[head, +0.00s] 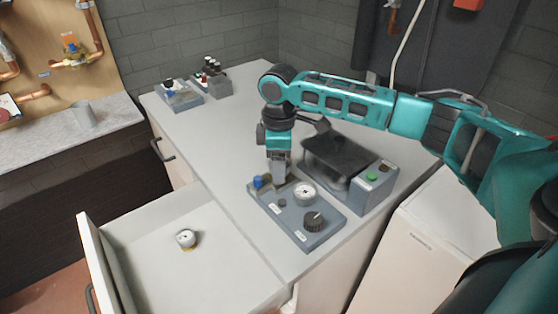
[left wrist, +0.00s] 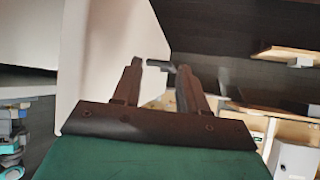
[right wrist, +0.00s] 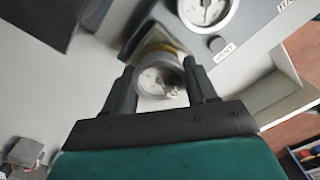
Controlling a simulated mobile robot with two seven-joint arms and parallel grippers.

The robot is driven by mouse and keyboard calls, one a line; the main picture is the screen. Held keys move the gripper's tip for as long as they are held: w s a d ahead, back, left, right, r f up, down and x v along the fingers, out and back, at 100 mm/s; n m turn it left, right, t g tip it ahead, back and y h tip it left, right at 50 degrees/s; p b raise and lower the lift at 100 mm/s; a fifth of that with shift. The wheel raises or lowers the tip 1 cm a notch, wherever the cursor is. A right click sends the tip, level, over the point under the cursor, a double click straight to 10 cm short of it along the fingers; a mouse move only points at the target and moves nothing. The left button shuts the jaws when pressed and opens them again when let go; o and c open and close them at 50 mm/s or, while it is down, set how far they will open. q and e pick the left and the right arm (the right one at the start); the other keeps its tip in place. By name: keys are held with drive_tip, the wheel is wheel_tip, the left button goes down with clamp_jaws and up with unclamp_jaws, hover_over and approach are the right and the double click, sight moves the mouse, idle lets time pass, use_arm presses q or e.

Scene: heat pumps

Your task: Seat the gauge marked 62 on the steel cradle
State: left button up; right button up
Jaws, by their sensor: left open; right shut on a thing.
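The dial's number is too small to read. A grey-brown metal piece, perhaps the steel cradle (right wrist: 138,36), lies just beyond it; whether they touch is unclear. Another gauge (head: 187,238) lies in the open drawer. My left gripper (left wrist: 158,72) is open, its fingertips near a dark bar handle (left wrist: 159,65).
The panel also bears a fixed white dial (head: 305,194) and a black knob (head: 314,220). A grey device with a green button (head: 371,177) stands close behind. The open drawer (head: 140,233) juts out front left. Small boxed parts (head: 180,95) stand at the far end; the counter between is clear.

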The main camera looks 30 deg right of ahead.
drive_tip(key=o, duration=1.3)
drive_tip(key=shift+f, duration=0.1)
wheel_tip(320, 180, up, 13)
drive_tip(key=shift+r, duration=0.1)
